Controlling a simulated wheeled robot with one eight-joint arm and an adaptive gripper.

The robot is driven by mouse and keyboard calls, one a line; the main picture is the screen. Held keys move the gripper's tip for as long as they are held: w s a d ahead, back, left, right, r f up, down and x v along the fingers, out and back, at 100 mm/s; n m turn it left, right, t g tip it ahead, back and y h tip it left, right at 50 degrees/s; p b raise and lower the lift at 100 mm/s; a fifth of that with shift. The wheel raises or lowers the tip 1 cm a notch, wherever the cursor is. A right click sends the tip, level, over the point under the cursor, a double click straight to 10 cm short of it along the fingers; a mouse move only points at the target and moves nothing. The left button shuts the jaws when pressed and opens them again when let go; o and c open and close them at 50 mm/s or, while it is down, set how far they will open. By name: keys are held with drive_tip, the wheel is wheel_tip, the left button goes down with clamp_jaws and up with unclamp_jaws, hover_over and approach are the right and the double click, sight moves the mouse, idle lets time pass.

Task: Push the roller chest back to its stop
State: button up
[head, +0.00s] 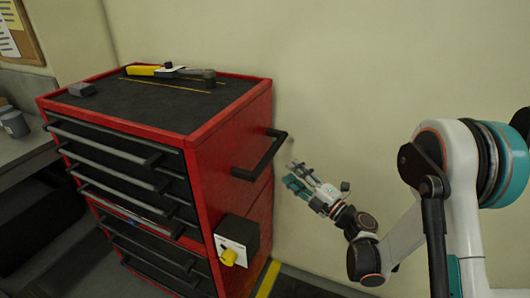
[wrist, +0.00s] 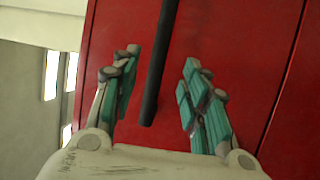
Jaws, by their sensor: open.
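The red roller chest (head: 228,135) stands at the left-middle of the head view, with black drawers and a dark top. A black side handle (head: 262,158) sticks out from its right side. My gripper (head: 298,178) is open, to the right of this handle in the head view. In the wrist view the red side panel (wrist: 225,40) fills most of the picture. There the black handle (wrist: 158,75) runs down between the open fingers of my gripper (wrist: 160,88). I cannot tell whether the fingers touch it. The chest's stop is not clearly seen.
A yellow-handled tool (head: 170,71) and a small grey block (head: 82,89) lie on the chest top. A grey bench (head: 25,148) stands left; a plain wall is behind.

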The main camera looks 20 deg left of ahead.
sight(269, 154)
drive_tip(key=b+x, duration=0.3)
drive_tip(key=x, duration=0.8)
drive_tip(key=shift+w+a, duration=0.15)
drive_tip(key=shift+a, duration=0.1)
drive_tip(key=shift+a, duration=0.1)
clamp_jaws()
